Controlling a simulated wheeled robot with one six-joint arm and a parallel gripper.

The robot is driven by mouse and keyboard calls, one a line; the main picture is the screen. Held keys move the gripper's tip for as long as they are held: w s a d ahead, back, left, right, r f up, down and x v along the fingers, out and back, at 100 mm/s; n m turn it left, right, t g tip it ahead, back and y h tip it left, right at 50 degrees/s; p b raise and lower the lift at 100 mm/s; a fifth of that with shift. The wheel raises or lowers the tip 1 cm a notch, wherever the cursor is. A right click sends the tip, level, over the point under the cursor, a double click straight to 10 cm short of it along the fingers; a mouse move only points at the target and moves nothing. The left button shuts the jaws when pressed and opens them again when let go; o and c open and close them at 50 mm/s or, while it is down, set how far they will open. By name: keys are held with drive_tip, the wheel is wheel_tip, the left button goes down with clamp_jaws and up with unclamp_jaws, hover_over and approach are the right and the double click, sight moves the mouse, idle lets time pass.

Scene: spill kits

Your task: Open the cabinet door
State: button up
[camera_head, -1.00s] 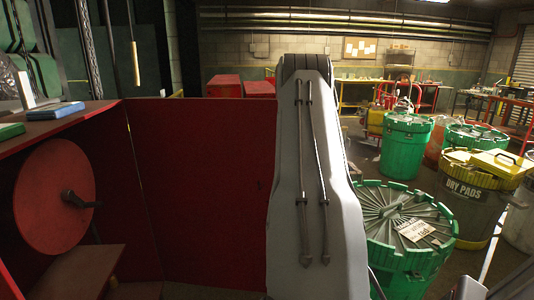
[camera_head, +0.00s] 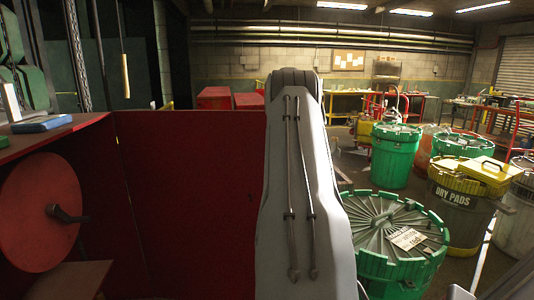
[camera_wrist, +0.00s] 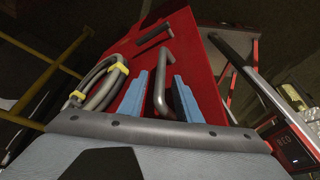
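The red cabinet (camera_head: 75,130) stands open at the left of the head view; a round red disc (camera_head: 40,210) with a dark crank shows inside. A large red panel (camera_head: 190,200), which looks like its swung-out door, stands between this interior and my arm. In the wrist view, a red face (camera_wrist: 201,75) carries a grey bar handle (camera_wrist: 160,88). My gripper (camera_wrist: 160,92) has its two blue fingers apart, one on each side of the handle. I cannot tell whether they touch it. My arm hides the gripper in the head view.
Green drums (camera_head: 394,262) with lids stand close to the right of my arm. A dark drum labelled DRY PADS (camera_head: 456,215) stands beyond. In the wrist view, a looped grey hose (camera_wrist: 98,88) with yellow bands is left of the fingers. Benches line the back wall.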

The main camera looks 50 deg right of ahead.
drive_tip(key=v, duration=0.6)
drive_tip(key=shift+r+b, duration=0.2)
drive_tip(key=shift+b, duration=0.2)
drive_tip(key=shift+s, duration=0.1)
